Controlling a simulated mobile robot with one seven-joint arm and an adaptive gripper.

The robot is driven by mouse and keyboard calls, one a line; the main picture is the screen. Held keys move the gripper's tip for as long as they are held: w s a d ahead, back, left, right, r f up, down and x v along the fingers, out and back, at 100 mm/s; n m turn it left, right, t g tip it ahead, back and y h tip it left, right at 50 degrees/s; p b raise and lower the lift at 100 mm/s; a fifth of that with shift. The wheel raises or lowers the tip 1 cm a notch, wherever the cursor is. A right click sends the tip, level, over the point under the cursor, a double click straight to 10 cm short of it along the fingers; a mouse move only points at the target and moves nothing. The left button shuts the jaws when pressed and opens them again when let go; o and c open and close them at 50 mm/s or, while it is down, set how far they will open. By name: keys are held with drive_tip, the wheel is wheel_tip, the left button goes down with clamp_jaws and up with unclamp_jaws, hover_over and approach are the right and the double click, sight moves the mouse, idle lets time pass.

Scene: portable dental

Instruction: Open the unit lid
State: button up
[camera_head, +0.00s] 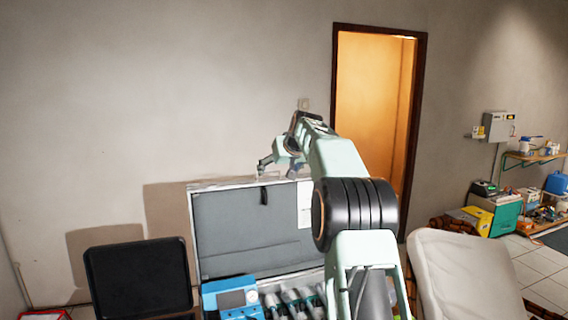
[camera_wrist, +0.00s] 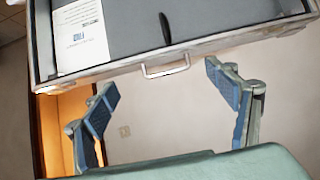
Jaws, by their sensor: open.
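The unit lid (camera_head: 235,230) stands raised and upright at the back of the unit, its grey inner side facing the head camera. In the wrist view the lid (camera_wrist: 200,20) fills the top, with a metal handle (camera_wrist: 166,69) on its edge. My gripper (camera_head: 278,170) is at the lid's top edge. In the wrist view my gripper (camera_wrist: 165,92) is open, its two blue-padded fingers spread wide with the handle between them in the picture. Nothing is gripped. I cannot tell whether a finger touches the lid. My arm hides part of the lid's right side.
A blue device (camera_head: 232,298) and several handpieces (camera_head: 295,302) sit in the unit's base. A black panel (camera_head: 138,278) stands at left. A pale chair (camera_head: 462,275) is at right. The wall (camera_head: 90,110) is behind, with a lit doorway (camera_head: 372,110).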

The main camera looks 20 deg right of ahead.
drive_tip(key=v, duration=0.5)
drive_tip(key=shift+s+r, duration=0.2)
drive_tip(key=shift+s, duration=0.05)
drive_tip(key=shift+f, duration=0.1)
